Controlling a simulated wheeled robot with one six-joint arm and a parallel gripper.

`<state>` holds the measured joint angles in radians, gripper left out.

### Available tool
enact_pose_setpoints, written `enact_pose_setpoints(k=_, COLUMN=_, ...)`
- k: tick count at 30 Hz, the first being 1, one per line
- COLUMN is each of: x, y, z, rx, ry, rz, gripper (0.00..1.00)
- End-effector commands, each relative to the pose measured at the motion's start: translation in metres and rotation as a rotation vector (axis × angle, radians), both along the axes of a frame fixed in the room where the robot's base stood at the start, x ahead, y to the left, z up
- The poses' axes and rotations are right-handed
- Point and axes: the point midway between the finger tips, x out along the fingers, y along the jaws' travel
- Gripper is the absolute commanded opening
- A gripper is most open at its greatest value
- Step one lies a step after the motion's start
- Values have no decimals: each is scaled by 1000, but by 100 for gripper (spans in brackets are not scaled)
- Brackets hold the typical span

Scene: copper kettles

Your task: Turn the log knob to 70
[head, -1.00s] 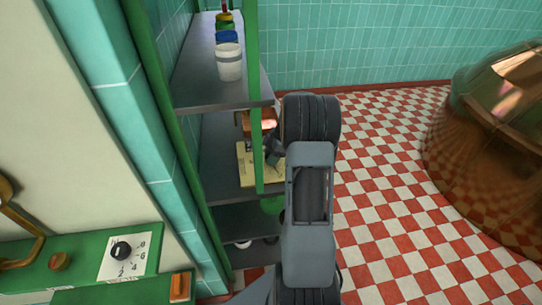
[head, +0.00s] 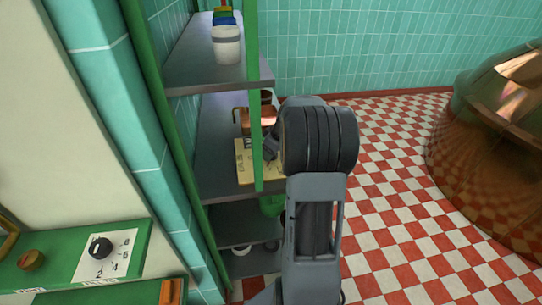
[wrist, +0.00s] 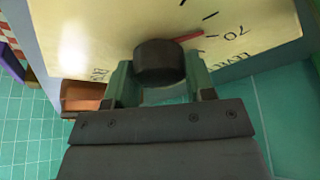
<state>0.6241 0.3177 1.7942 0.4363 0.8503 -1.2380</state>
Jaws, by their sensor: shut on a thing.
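The log knob (wrist: 158,62), a dark round knob, stands on a cream dial plate (wrist: 110,25) in the wrist view. My gripper (wrist: 160,80) is shut on it, with one green finger on each side. A red line runs from beside the knob toward the printed 70, which appears upside down; black ticks lie farther round. Whether the red line is pointer or printed mark is unclear. In the head view the cream plate (head: 245,168) is on the middle shelf, and my wrist and a green post partly hide it. The knob itself cannot be made out there.
A green shelf post (head: 255,110) stands close to my gripper. A copper-coloured object (head: 242,122) is behind the plate. A white pot (head: 227,45) is on the upper shelf. Another dial (head: 100,248) is on a green panel at lower left.

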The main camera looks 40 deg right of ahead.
Motion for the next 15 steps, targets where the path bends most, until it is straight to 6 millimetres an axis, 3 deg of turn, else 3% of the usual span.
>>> enact_pose_setpoints(k=15, x=0, y=0, z=0, rx=0, ry=0, rz=-251, gripper=26)
